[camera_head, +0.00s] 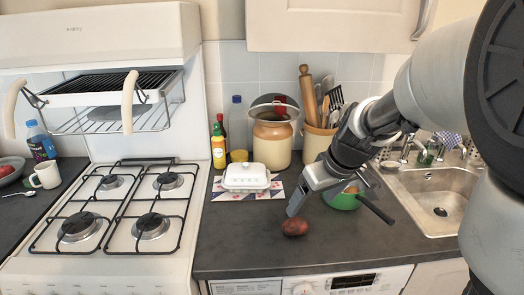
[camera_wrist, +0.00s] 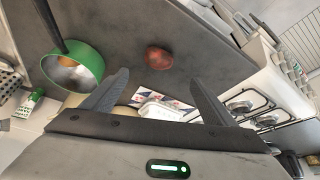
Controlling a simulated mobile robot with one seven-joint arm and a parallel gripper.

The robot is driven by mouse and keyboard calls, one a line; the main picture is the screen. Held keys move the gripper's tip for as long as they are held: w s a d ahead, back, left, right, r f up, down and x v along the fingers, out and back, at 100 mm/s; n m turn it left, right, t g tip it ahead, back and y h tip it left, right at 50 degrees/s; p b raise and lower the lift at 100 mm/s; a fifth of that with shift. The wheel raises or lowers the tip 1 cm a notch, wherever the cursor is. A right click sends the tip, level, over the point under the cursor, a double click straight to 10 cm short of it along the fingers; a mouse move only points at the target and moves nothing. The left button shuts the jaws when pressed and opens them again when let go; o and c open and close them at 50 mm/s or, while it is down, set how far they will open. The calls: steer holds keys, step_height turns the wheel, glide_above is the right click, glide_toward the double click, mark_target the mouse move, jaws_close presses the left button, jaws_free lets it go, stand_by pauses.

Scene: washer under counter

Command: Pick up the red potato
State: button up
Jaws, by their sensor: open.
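My gripper (camera_head: 292,207) reaches in from the right and hangs just above and behind the potato in the head view. In the wrist view my gripper (camera_wrist: 163,80) shows both fingers spread apart with nothing between them. The potato is fully in sight and apart from the fingers.
A green pan (camera_head: 343,199) with a dark handle stands right of the potato, close to my gripper. A white butter dish (camera_head: 246,177) on a patterned mat (camera_head: 273,188) stands behind left. The gas stove (camera_head: 115,215) is left, the sink (camera_head: 430,195) right. Counter left of the potato is clear.

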steer(key=b, duration=0.1)
glide_toward(299, 223)
steer(key=x, duration=0.5)
steer(key=shift+w+a+f, duration=0.15)
steer(key=shift+a, duration=0.15)
steer(key=shift+b+x, duration=0.45)
steer(key=shift+x, duration=2.25)
steer(key=shift+d, duration=0.25)
steer(key=shift+c, duration=0.4)
steer(key=c, duration=1.1)
